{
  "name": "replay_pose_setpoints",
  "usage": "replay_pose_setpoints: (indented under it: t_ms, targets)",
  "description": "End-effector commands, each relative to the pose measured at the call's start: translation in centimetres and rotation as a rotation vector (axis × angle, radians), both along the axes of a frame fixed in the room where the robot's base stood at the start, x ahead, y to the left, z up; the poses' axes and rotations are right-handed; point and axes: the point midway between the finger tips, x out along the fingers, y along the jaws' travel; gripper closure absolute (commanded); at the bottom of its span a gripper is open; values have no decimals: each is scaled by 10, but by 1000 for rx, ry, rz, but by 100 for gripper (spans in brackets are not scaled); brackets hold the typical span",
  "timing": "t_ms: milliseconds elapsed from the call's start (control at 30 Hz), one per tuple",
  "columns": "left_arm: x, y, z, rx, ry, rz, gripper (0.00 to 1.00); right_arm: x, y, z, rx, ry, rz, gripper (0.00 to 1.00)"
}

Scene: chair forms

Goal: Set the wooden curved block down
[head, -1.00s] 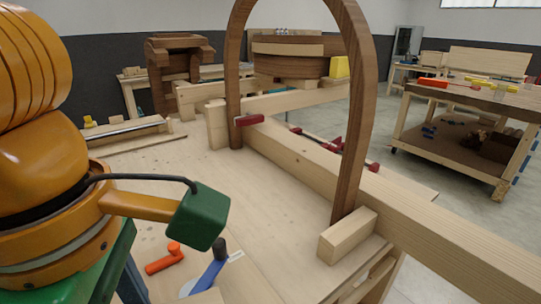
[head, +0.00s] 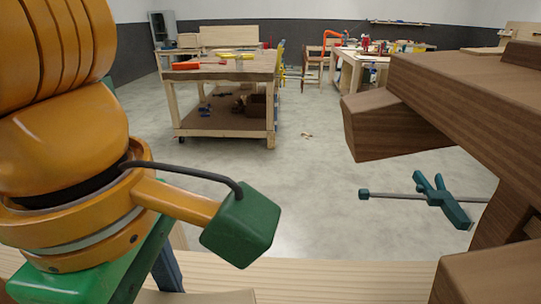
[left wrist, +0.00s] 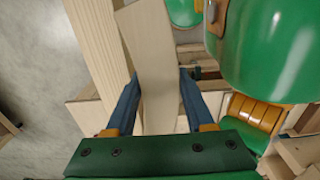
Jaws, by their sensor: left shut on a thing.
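The pale wooden block (left wrist: 150,35) is in the left wrist view, between the two blue fingers of my left gripper (left wrist: 158,75). The fingers press on its two sides, and the block reaches out beyond the fingertips. No clear curve shows on it from this angle. In the head view a blue finger of my left gripper (head: 168,272) shows low at the left, partly behind my arm. A pale wooden piece (head: 200,297) beside it is cut off by the bottom edge; I cannot tell whether it is the held block. My right gripper is in neither view.
A long pale beam (head: 340,278) crosses the bottom of the head view; another pale beam (left wrist: 98,35) lies left of the block. A dark wooden form (head: 480,95) stands at the right, with a teal clamp (head: 440,198) nearby. A workbench (head: 222,72) stands beyond open floor.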

Motion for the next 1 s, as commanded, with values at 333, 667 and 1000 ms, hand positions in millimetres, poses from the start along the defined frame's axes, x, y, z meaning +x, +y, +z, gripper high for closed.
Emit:
replay_pose_setpoints:
  t_ms: [333,667,1000]
  targets:
    - [99,3,-60,0,13,0,100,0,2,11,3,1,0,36]
    - [133,5,-113,3,6,0,100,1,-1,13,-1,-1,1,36]
    - [133,5,-128,0,1,0,100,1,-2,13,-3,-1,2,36]
